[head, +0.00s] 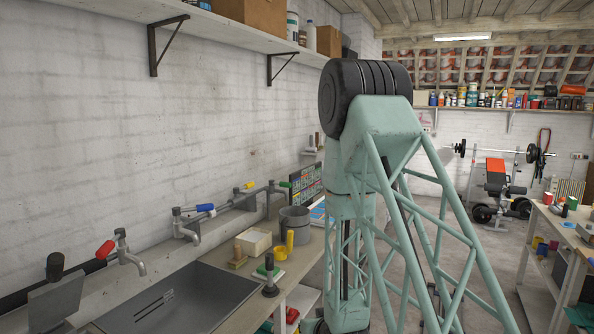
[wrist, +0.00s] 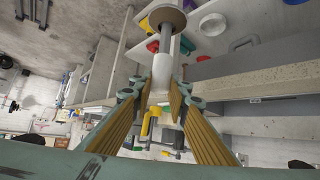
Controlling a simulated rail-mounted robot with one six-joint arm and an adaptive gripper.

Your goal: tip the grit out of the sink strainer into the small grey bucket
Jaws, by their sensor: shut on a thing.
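In the wrist view, my gripper (wrist: 160,88) has its two ribbed tan fingers on either side of a pale handle. The handle leads to a grey stem and a round brownish disc; this looks like the sink strainer (wrist: 168,20). I cannot tell whether grit lies in it. In the head view, my gripper and the strainer are hidden behind my own arm. A grey bucket (head: 295,226) stands upright on the counter past the sink, close to the wall. Its inside is barely seen.
A dark sink (head: 180,299) is set in the counter, with taps (head: 192,224) along the wall. A wall shelf (head: 170,14) hangs above.

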